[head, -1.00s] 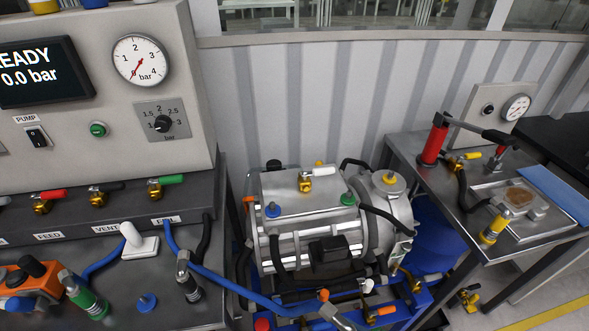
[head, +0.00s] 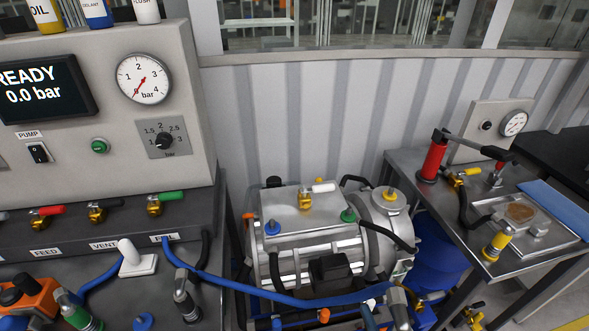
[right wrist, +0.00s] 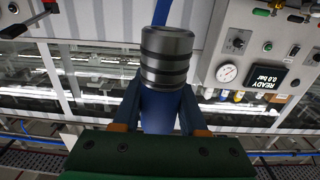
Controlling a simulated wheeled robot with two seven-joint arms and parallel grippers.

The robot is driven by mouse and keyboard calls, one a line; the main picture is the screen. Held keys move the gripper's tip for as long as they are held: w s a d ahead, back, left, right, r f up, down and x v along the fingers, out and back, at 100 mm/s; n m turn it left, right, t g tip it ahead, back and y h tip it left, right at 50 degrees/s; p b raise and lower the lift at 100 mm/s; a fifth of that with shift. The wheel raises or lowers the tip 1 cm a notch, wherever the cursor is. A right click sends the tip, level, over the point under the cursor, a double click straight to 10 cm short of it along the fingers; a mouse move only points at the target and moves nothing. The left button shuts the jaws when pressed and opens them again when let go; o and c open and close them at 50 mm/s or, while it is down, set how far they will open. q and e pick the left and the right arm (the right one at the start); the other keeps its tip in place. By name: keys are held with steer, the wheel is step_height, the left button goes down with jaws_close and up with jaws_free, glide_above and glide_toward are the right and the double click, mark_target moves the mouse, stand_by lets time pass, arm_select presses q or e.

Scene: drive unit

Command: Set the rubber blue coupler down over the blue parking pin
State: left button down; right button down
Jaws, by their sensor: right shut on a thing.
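A short blue pin (head: 143,322), apparently the parking pin, stands on the left bench at the bottom edge, bare and well left of the coupler. My left gripper is not in view.
The blue hose (head: 260,291) runs from the FILL outlet across the drive unit's (head: 310,250) front. A second coupler (head: 186,300) and a white upright handle (head: 130,255) stand near the pin. A blue-topped fitting (head: 272,228) is on the drive unit.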

mark_target(397, 298)
steer(key=r+m+h, duration=0.1)
steer(key=m+h, duration=0.1)
steer(key=h, duration=0.1)
steer(key=w+d+r+m+g+h, duration=0.1)
steer(key=m+h, duration=0.2)
steer(key=h, duration=0.1)
steer(key=w+m+h, duration=0.1)
steer(key=m+h, duration=0.1)
steer(key=h, duration=0.2)
steer(key=shift+w+d+r, duration=0.1)
steer(key=shift+d+r, duration=0.3)
step_height(397, 298, down, 6)
steer(key=m+h+b, duration=0.1)
steer(key=b, duration=0.5)
steer(key=shift+f+g, duration=0.15)
steer(key=shift+g, duration=0.25)
